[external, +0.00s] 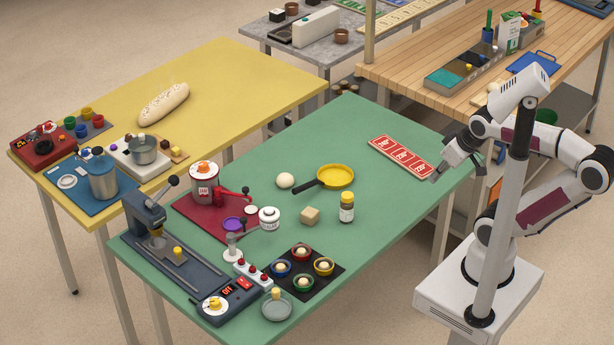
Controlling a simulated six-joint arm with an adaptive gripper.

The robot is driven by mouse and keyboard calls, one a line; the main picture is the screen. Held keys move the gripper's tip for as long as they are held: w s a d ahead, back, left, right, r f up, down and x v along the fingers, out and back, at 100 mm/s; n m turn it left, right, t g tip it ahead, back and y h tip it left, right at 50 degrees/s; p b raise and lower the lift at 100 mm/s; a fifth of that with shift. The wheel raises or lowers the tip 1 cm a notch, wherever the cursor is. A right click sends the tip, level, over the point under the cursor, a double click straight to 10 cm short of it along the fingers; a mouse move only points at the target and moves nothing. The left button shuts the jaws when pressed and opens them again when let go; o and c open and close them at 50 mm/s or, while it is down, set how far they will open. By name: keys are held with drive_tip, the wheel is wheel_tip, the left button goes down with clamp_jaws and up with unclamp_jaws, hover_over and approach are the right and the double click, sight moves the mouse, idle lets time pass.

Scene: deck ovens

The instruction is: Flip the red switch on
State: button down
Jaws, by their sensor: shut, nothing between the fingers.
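My gripper (436,178) is shut and empty, over the right edge of the green table beside a red panel with white markings. It is far to the right of the switch and touches nothing that I can see.
Close to the switch are a white strip with red knobs (252,272), a grey dish (277,309) and a dark tray of coloured bowls (313,284). The green table's right front is clear.

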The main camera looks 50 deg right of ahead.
drive_tip(key=w+a+f+n+t, duration=0.1)
drive_tip(key=w+a+f+n, duration=0.3)
drive_tip(key=w, duration=0.5)
drive_tip(key=w+a+f+n, duration=0.25)
drive_tip(key=w+a, duration=0.25)
drive_tip(key=w, duration=0.4)
drive_tip(key=w+a+f+n+t, duration=0.1)
drive_tip(key=w+a+f+n, duration=0.3)
drive_tip(key=w, duration=0.5)
drive_tip(key=w+a+f+n+y, duration=0.1)
drive_tip(key=w+a+n+y, duration=0.15)
drive_tip(key=a, duration=0.55)
drive_tip(key=w+a+f+n+y, duration=0.1)
drive_tip(key=a+f+n+y, duration=0.15)
drive_tip(key=a, duration=0.55)
drive_tip(key=s+a+r+n+g+y, duration=0.2)
drive_tip(key=s+a+n+g+y, duration=0.2)
drive_tip(key=a, duration=0.6)
drive_tip(key=shift+s+r, duration=0.3)
drive_tip(key=shift+s, duration=0.9)
drive_tip(key=shift+a+f, duration=0.1)
drive_tip(key=shift+a, duration=0.1)
